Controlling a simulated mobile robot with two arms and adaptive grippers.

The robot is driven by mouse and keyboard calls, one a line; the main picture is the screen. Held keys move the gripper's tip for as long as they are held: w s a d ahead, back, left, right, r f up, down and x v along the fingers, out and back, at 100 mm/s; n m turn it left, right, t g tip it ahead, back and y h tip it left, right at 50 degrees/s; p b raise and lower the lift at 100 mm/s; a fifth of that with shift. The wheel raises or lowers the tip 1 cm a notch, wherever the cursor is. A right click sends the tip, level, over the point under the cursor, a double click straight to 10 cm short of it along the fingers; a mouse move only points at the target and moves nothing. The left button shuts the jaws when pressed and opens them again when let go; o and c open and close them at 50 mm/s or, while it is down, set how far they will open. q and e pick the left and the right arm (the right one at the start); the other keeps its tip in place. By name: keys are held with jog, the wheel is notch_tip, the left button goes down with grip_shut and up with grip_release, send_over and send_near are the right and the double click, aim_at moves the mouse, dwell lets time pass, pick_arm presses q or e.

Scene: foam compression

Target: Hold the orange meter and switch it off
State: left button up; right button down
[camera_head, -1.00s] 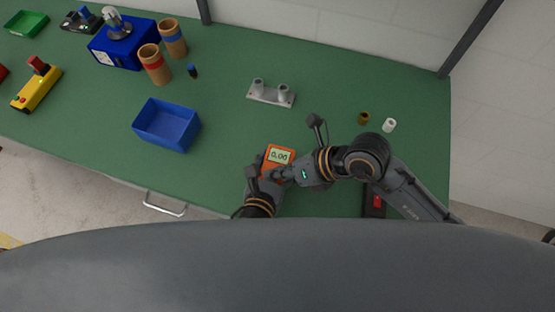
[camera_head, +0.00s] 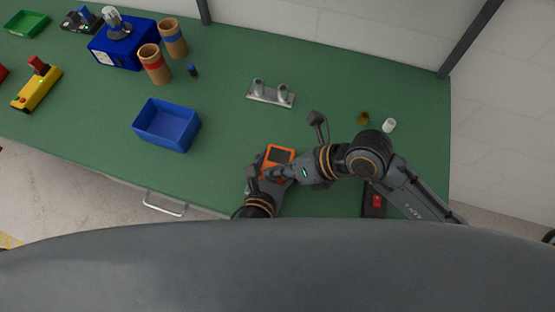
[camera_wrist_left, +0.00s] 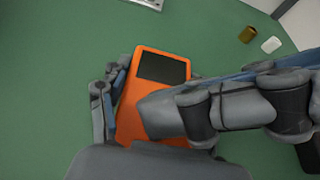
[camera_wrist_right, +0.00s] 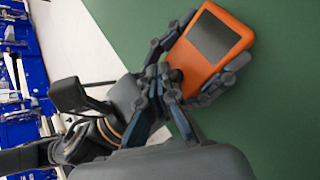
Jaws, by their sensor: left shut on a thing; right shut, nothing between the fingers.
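The orange meter (camera_head: 282,152) is near the front edge of the green table, and its screen is dark and blank. It also shows in the left wrist view (camera_wrist_left: 126,119) and the right wrist view (camera_wrist_right: 190,60). My left gripper (camera_wrist_left: 150,100) is shut on the meter, with fingers on both its sides. My right gripper (camera_wrist_right: 166,80) is shut with nothing between its fingers, its tips at the lower face of the meter. It covers that part of the face, so any button or dial there is hidden.
A blue bin (camera_head: 167,125) stands left of the meter. A grey fixture with two posts (camera_head: 271,94) is behind it. A brown cap (camera_head: 364,118) and a white cap (camera_head: 389,125) lie at the right. A dark device with a red part (camera_head: 376,201) is by the right arm.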

pick_arm(q)
jog(key=shift+f, duration=0.1)
pick_arm(e)
jog(key=shift+r, duration=0.1)
jog(key=shift+r, duration=2.9)
pick_arm(q)
jog(key=o, duration=1.4)
